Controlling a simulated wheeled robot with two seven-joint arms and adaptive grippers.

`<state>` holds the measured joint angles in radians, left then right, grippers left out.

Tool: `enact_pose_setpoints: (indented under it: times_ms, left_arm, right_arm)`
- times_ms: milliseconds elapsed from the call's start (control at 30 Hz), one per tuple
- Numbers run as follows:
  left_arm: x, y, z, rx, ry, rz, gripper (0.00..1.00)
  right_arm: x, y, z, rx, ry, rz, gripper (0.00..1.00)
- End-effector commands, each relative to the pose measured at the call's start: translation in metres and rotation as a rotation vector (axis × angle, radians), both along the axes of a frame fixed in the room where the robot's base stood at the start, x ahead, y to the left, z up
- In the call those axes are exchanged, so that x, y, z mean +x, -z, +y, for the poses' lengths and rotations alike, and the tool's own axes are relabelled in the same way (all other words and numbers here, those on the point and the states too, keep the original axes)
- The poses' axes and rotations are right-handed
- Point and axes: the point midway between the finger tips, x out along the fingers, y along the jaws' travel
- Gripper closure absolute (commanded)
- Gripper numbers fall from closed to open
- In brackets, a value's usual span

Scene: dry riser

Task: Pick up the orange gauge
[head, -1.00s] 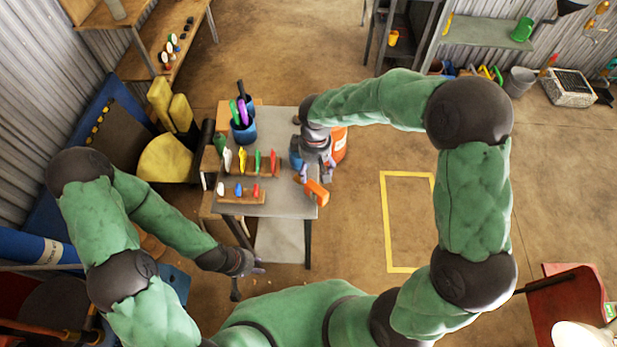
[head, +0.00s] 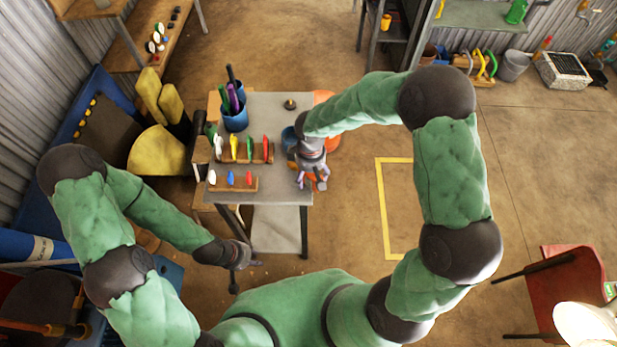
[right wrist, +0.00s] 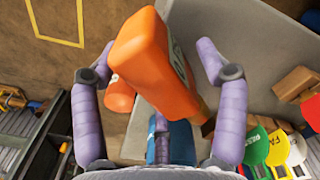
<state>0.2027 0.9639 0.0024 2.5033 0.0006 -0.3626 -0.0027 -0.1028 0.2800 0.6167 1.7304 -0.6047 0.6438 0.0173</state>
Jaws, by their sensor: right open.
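The orange gauge (right wrist: 155,65) looms large in the right wrist view, tilted, with a pale mark on its side. It lies between the two purple fingers of my right gripper (right wrist: 150,62), which is open with gaps on both sides. In the head view my right gripper (head: 312,182) is at the table's right edge, and I cannot make out the gauge there. My left gripper (head: 245,258) hangs low by the table's front left leg. Its fingers are too small to read.
The grey table (head: 270,188) carries a rack of coloured pieces (head: 245,158), a smaller rack (head: 233,185), a blue cup with handles (head: 235,120) and a small dark knob (head: 290,103). An orange bucket (head: 325,112) stands behind my right wrist.

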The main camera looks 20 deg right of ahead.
Motion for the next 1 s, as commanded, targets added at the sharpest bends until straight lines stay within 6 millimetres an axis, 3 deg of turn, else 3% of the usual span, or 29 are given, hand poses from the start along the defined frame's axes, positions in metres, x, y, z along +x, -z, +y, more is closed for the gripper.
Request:
enact_pose_setpoints:
  times_ms: [233, 500, 833, 1000]
  left_arm:
    - [0.000, 0.000, 0.000, 0.000, 0.000, 0.000, 0.69]
    - [0.000, 0.000, 0.000, 0.000, 0.000, 0.000, 0.69]
    - [0.000, -0.001, 0.000, 0.000, 0.000, 0.000, 0.69]
    - [0.000, -0.006, 0.000, 0.000, 0.000, 0.000, 0.69]
  right_arm:
    - [0.000, 0.002, 0.000, 0.001, 0.001, -0.001, 0.26]
    - [0.000, 0.002, 0.000, 0.001, 0.001, -0.001, 1.00]
    - [0.001, 0.000, 0.000, 0.000, 0.001, -0.002, 1.00]
    - [0.002, -0.012, 0.000, 0.001, 0.001, -0.004, 1.00]
